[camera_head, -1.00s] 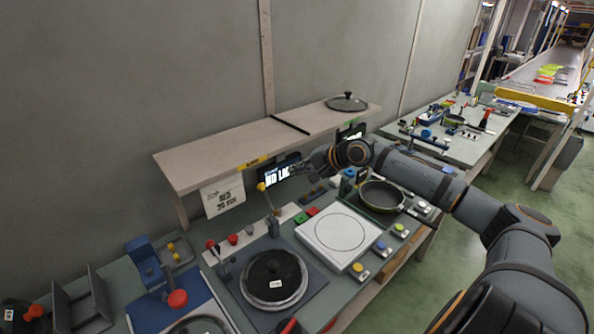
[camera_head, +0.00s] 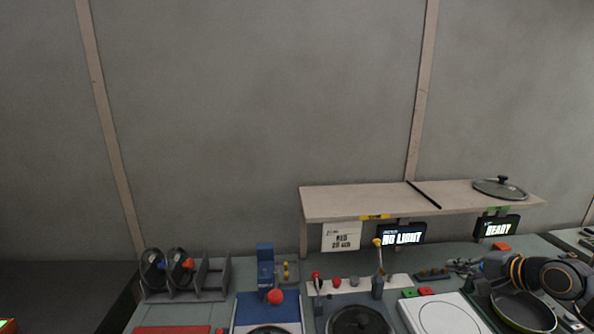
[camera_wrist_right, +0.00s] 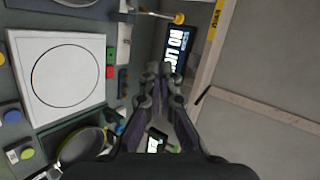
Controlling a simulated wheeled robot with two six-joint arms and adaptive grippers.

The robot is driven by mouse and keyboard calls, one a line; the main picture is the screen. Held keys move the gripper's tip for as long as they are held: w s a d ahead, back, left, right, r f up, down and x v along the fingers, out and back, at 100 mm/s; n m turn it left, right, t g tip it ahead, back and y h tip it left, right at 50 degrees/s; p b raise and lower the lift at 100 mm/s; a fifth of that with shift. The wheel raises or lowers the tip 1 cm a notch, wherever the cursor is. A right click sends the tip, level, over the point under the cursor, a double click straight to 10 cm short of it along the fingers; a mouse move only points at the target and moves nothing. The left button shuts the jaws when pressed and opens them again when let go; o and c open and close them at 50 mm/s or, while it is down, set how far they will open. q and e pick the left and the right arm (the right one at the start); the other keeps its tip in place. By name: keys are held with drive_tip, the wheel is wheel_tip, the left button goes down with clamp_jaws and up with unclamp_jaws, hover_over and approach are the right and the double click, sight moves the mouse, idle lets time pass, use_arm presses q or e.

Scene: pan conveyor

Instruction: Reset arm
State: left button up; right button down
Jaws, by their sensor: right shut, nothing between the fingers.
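My right gripper (camera_head: 463,266) is shut and empty. It hangs above the back of the workbench, below the shelf and near the screen reading "NO LIGHT" (camera_head: 402,234). In the right wrist view its fingers (camera_wrist_right: 163,88) point toward that screen, which also shows there (camera_wrist_right: 177,50). The right arm comes in from the right, over the back of the frying pan (camera_head: 524,308). My left gripper is not in view.
A shelf (camera_head: 345,200) holds a glass lid (camera_head: 500,188). A second screen reads "READY" (camera_head: 497,226). A yellow-knobbed lever (camera_head: 378,262) and a white square plate (camera_head: 440,316) stand near the gripper. A lid rack (camera_head: 210,280) is at left.

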drive_tip(key=s+a+f+n+g, duration=0.2)
drive_tip(key=s+a+f+n, duration=0.3)
drive_tip(key=f, duration=0.4)
drive_tip(key=s+a+f+n+g, duration=0.2)
drive_tip(key=s+a+f+n, duration=0.2)
drive_tip(key=s+a+f, duration=0.5)
drive_tip(key=s+a+f+n+g+h, duration=0.1)
drive_tip(key=s+f+n+h, duration=0.15)
drive_tip(key=s, duration=0.45)
drive_tip(key=s+a+f+n+g+h, duration=0.1)
drive_tip(key=s+f+n+g+h, duration=0.15)
drive_tip(key=s, duration=0.35)
wheel_tip(320, 180, down, 25)
drive_tip(key=s+d+b, duration=0.1)
drive_tip(key=s+d, duration=0.1)
drive_tip(key=d, duration=0.1)
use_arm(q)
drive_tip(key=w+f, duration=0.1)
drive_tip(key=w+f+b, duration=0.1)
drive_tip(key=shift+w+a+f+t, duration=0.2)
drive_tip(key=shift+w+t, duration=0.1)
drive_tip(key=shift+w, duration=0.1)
use_arm(e)
drive_tip(key=s+d+f+g, duration=0.1)
drive_tip(key=s+f+g, duration=0.1)
drive_tip(key=s+f, duration=1.7)
drive_tip(key=shift+s+f, duration=0.3)
drive_tip(key=shift+s, duration=0.1)
